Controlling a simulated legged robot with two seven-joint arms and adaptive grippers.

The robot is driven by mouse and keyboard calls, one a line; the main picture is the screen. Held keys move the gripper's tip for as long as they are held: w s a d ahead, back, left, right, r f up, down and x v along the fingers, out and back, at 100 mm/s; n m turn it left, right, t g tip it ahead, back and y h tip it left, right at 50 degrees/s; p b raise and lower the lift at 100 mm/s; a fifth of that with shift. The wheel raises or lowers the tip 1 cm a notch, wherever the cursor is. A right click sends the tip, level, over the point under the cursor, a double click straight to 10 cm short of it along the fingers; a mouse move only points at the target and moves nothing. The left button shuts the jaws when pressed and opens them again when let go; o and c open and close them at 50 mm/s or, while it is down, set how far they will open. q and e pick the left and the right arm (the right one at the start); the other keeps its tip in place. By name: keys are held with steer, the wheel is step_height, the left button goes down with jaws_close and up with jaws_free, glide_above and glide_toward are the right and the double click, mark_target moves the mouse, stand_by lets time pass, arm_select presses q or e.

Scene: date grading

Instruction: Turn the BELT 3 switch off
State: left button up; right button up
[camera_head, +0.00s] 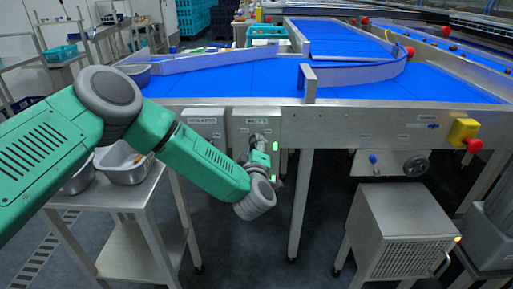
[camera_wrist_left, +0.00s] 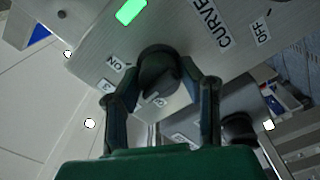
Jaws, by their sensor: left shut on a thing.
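A grey switch box (camera_head: 242,124) hangs on the conveyor's front; its small label is unreadable in the head view. In the left wrist view, a panel (camera_wrist_left: 185,38) carries the words ON, OFF and "CURVE"; I see no BELT 3 label. A black rotary knob (camera_wrist_left: 158,68) sits on it near a lit green lamp (camera_wrist_left: 131,11). My left gripper (camera_head: 260,146) is at this box. In the wrist view its two fingers (camera_wrist_left: 160,88) are shut on the knob, one on each side. The knob's pointing direction is unclear. My right gripper is not in view.
Another grey box (camera_head: 205,118) hangs just left. A red emergency button on a yellow housing (camera_head: 463,131) and a handwheel (camera_head: 415,166) are to the right. A metal cabinet (camera_head: 402,228) stands below. A side table (camera_head: 122,195) with metal pans is at left.

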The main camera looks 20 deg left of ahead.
arm_select(q)
steer(key=n+b, duration=0.1)
steer(key=n, duration=0.2)
steer(key=shift+w+a+n, duration=0.1)
steer(key=shift+a+n, duration=0.05)
steer(key=shift+n, duration=0.25)
steer(key=n+b, duration=0.1)
steer(key=n, duration=0.3)
steer(key=shift+n, duration=0.3)
steer(key=shift+f, duration=0.1)
steer(key=o, duration=1)
steer(key=shift+o, duration=0.6)
steer(key=shift+f, duration=0.1)
